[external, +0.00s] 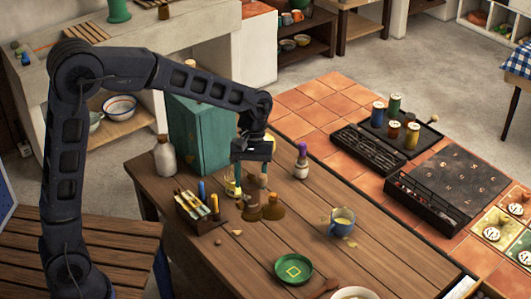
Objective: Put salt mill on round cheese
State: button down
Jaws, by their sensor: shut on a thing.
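My gripper (251,183) points down above the left part of the wooden table, its two fingers a little apart. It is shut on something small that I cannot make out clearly. Just below the fingers are two dark brown shapes (272,208); I cannot tell whether either is the salt mill or touches the fingers. A pale bottle-like thing with a purple top (301,161) stands upright to the right of my gripper. A yellow-edged thing (229,186) shows partly behind the fingers. I cannot pick out the round cheese with certainty.
A wooden box with upright bright-handled things (198,213) stands left of my gripper. A teal cabinet (200,135) and a white bottle (165,157) are behind it.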

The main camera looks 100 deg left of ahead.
jog(key=shift+r, duration=0.4)
jog(key=w+a+r+n+t+y, duration=0.15)
jog(key=a+n, duration=0.25)
jog(key=a, duration=0.9)
jog(key=w+a+r+n+t, duration=0.15)
jog(key=a+n, duration=0.35)
jog(key=a, duration=0.9)
jog(key=s+a+r+n+y, duration=0.1)
jog(key=s+a+n, duration=0.2)
jog(key=a, duration=0.6)
jog(key=s+a+n+t+y, duration=0.1)
jog(key=s+a+n, duration=0.2)
jog(key=a, duration=0.6)
jog(key=s+a+r+n+y, duration=0.1)
jog(key=s+a+n, duration=0.2)
jog(key=a, duration=0.6)
notch_tip(320, 180, down, 20)
jog(key=shift+a+r+t, duration=0.15)
jog(key=shift+a+t, duration=0.1)
jog(key=shift+t, duration=0.05)
jog(key=c, duration=0.6)
grip_release()
jog(key=shift+f, duration=0.2)
jog(key=shift+o, duration=0.2)
